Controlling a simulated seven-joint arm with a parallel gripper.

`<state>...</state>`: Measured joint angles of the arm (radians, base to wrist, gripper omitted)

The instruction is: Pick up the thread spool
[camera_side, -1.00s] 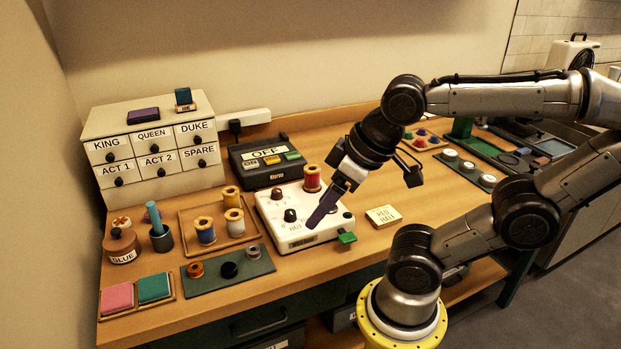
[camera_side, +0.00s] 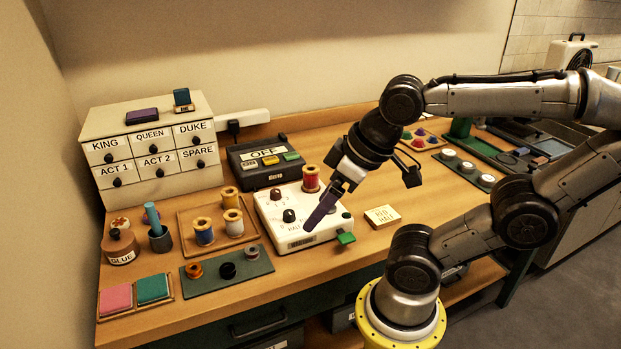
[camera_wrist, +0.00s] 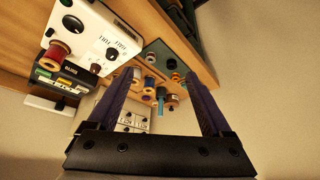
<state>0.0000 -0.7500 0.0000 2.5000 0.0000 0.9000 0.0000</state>
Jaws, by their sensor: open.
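Several more spools stand in a wooden tray (camera_side: 184,222): one with blue thread (camera_side: 204,231), one with yellow thread (camera_side: 230,197) and one with pale thread (camera_side: 234,222). My gripper (camera_side: 309,228) is just above the white machine, to the right of its dial, in the side view. In the wrist view its two purple fingers (camera_wrist: 163,98) are spread apart with nothing between them.
A black box labelled OFF (camera_side: 265,163) stands behind the white machine. A labelled drawer cabinet (camera_side: 150,150) is at the back left. A glue pot (camera_side: 121,246), a green mat (camera_side: 228,269) and pads (camera_side: 154,288) lie at the front left.

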